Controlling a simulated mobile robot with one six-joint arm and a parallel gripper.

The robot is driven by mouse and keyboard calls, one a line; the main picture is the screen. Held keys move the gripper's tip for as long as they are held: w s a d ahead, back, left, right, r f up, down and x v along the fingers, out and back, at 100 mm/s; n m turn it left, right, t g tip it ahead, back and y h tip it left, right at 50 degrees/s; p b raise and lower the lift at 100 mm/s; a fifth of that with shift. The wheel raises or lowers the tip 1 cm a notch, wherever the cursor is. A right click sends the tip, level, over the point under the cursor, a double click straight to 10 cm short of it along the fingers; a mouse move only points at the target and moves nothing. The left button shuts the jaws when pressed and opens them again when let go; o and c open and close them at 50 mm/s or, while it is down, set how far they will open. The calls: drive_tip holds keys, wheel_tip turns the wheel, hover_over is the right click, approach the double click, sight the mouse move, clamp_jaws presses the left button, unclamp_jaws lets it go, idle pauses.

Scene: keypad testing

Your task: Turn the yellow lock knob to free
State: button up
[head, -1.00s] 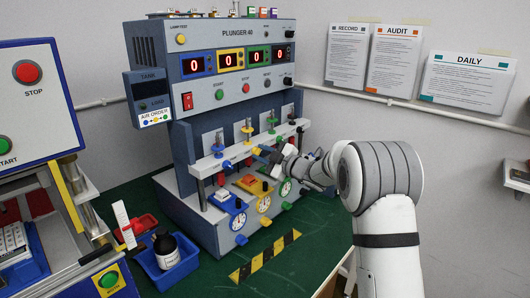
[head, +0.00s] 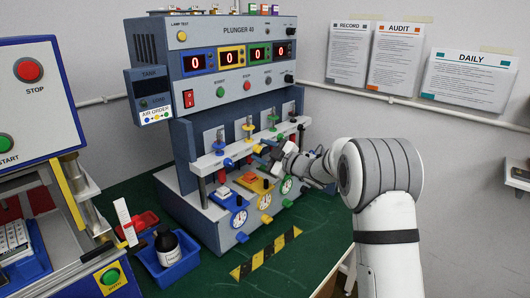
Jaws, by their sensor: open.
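The yellow lock knob (head: 257,149) sticks out of the white crossbar (head: 208,163) of the Plunger 40 machine, at the second station from the left. A blue knob (head: 228,162) sits to its left on the same bar. My gripper (head: 267,157) is open, its dark fingers just right of and close to the yellow knob. They partly cover the bar behind them. I cannot tell whether a finger touches the knob, or which way the knob is turned.
Below the bar are coloured stations with round dials, such as the yellow dial (head: 265,202). The green table (head: 320,245) is clear at the front right, past a striped strip (head: 264,253).

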drive_tip(key=b+v, duration=0.1)
drive_tip(key=v, duration=0.6)
drive_tip(key=shift+s+d, duration=0.25)
drive_tip(key=shift+d, duration=0.05)
